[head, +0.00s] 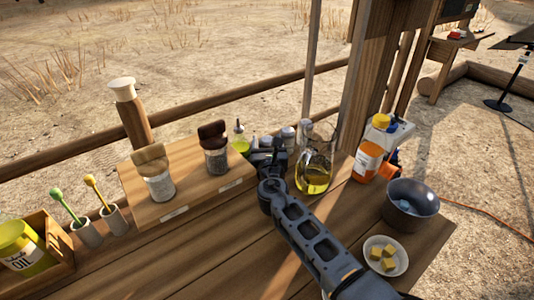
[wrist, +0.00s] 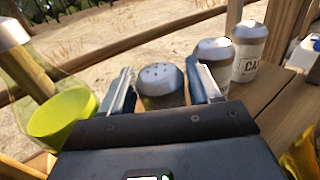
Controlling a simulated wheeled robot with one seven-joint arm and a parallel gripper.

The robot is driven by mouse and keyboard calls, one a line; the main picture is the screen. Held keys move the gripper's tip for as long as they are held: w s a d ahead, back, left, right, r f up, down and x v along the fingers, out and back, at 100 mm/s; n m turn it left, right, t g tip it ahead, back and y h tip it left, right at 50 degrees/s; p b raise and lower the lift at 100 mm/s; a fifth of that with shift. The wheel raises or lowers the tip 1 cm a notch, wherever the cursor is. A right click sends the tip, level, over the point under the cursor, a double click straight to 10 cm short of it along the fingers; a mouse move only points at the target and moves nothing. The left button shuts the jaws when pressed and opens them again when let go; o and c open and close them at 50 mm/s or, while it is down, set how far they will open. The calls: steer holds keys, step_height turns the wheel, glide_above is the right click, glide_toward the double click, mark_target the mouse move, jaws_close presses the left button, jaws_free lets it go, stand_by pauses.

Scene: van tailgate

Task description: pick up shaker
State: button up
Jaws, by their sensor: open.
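A shaker with a pierced grey metal cap (wrist: 162,78) stands between the two fingers of my gripper (wrist: 164,92) in the wrist view. The fingers are open, one on each side of it; I cannot tell whether they touch it. Its lower body is hidden by my gripper. Two more capped shakers stand to its right, a nearer one (wrist: 213,52) and a farther one with a lettered label (wrist: 249,66). In the head view my gripper (head: 270,158) is low at the back of the table, partly hidden by my arm, with grey-capped shakers (head: 288,134) just behind.
A cruet with yellow-green liquid (head: 241,145) stands close left of my gripper, and a glass oil pitcher (head: 314,176) close right. A wooden riser (head: 190,199) holds two jars. A dark bowl (head: 411,205) and a dish of yellow cubes (head: 373,262) are at right.

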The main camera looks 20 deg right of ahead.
steer(key=shift+c, duration=0.3)
steer(key=c, duration=0.7)
steer(key=shift+r, duration=0.1)
